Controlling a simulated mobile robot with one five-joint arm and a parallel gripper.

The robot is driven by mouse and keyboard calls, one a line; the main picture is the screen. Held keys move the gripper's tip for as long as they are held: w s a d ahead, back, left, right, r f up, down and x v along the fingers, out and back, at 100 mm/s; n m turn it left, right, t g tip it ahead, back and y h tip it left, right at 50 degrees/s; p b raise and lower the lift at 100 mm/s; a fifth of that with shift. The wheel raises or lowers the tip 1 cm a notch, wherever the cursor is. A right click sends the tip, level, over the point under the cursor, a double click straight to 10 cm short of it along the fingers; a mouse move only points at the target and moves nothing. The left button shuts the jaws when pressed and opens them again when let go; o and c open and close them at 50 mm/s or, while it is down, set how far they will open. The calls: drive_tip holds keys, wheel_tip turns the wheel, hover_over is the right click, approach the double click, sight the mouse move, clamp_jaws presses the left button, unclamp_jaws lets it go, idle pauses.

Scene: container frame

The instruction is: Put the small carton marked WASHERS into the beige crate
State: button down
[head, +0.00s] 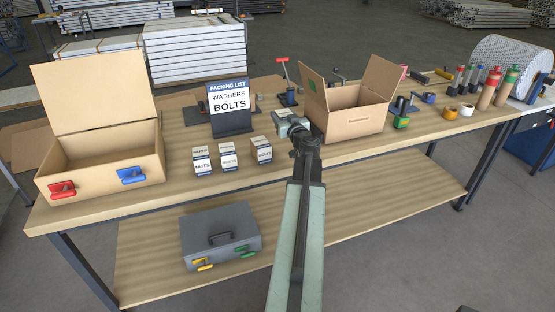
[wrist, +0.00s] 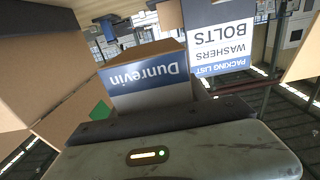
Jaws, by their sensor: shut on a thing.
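The beige crate (head: 100,172) stands at the left end of the bench with its lid raised and a red and a blue latch on its front. My gripper (head: 298,127) is over the bench, to the left of the open cardboard box, and is shut on a small carton (head: 284,117). In the wrist view the held carton (wrist: 150,88) shows a blue band reading "Dunrevin", upside down; its contents word is hidden. Several small cartons stand on the bench: one reads NUTS (head: 202,166), one reads BOLTS (head: 264,154), and the middle one (head: 229,162) is too small to read surely.
A packing list sign (head: 229,105) reading WASHERS and BOLTS stands behind the small cartons. The open cardboard box (head: 355,121) is right of my gripper. Tools and bottles (head: 492,88) occupy the right end. A closed grey case (head: 220,240) lies on the lower shelf.

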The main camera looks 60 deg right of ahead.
drive_tip(key=shift+r, duration=0.1)
wheel_tip(320, 180, down, 10)
drive_tip(key=b, duration=0.9)
drive_tip(key=shift+b, duration=0.35)
drive_tip(key=shift+r, duration=0.2)
drive_tip(key=shift+f, duration=0.2)
drive_tip(key=c, duration=0.6)
unclamp_jaws()
drive_tip(key=shift+s+a, duration=0.1)
